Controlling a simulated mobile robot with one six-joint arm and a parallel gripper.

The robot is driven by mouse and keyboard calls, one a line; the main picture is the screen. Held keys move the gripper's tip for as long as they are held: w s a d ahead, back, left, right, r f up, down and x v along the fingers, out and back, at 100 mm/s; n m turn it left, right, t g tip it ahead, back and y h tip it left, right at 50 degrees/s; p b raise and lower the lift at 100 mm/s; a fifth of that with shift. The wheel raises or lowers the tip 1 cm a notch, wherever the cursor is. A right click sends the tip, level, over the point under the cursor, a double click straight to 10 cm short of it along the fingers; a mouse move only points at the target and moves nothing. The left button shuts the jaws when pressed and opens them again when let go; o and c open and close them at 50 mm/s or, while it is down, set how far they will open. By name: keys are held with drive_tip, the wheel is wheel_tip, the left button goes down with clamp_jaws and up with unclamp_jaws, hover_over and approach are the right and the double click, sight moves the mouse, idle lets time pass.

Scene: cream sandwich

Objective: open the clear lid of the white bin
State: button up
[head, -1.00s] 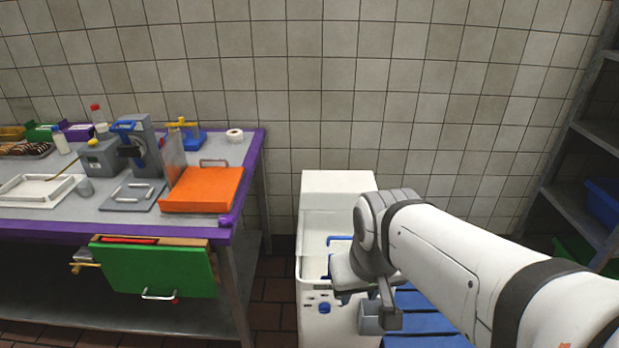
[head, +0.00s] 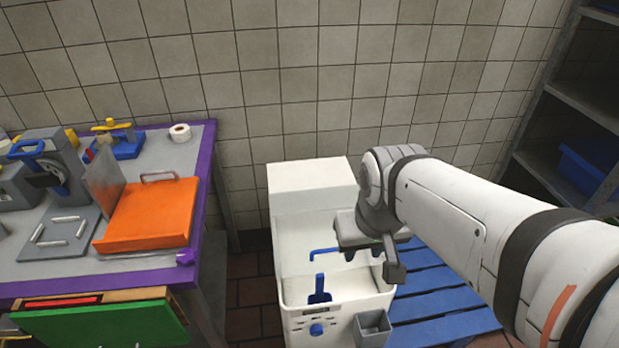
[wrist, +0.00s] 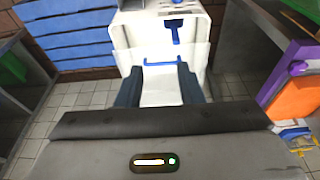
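The white bin (head: 295,215) stands on the floor in the middle of the head view, and it also shows in the wrist view (wrist: 205,40). Its clear lid is hard to make out, so I cannot tell its exact angle. A blue bar handle (head: 324,251) spans its middle and also shows in the wrist view (wrist: 165,62). A blue scoop (head: 320,290) shows beyond the handle in the wrist view (wrist: 174,30). My gripper (wrist: 160,90) is open and empty, over the bin's right side in the head view. The handle lies ahead of the spread fingers, apart from them.
A purple-edged table (head: 205,170) with an orange-topped device (head: 150,212) and a green drawer front (head: 110,325) stands left. A blue slatted pallet (head: 435,305) lies right of the bin. A small grey box (head: 372,325) hangs on the bin's front. Grey shelving (head: 555,100) stands far right.

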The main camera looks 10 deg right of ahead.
drive_tip(key=w+d+f+n+g+b, duration=0.1)
drive_tip(key=w+f+n+b, duration=0.15)
drive_tip(key=w, duration=0.25)
drive_tip(key=n+g+b, duration=0.4)
drive_tip(key=n+b, duration=0.2)
drive_tip(key=n, duration=1)
hover_over(331, 243)
drive_tip(key=s+a, duration=0.1)
drive_tip(key=s, duration=0.2)
drive_tip(key=w+f+x, duration=0.1)
drive_tip(key=w+x, duration=0.2)
drive_tip(key=x, duration=1.3)
drive_tip(key=shift+m, duration=0.25)
drive_tip(key=x, duration=0.7)
drive_tip(key=shift+w+a+f, duration=0.1)
drive_tip(key=shift+w, duration=0.05)
drive_tip(key=shift+c, duration=0.5)
clamp_jaws()
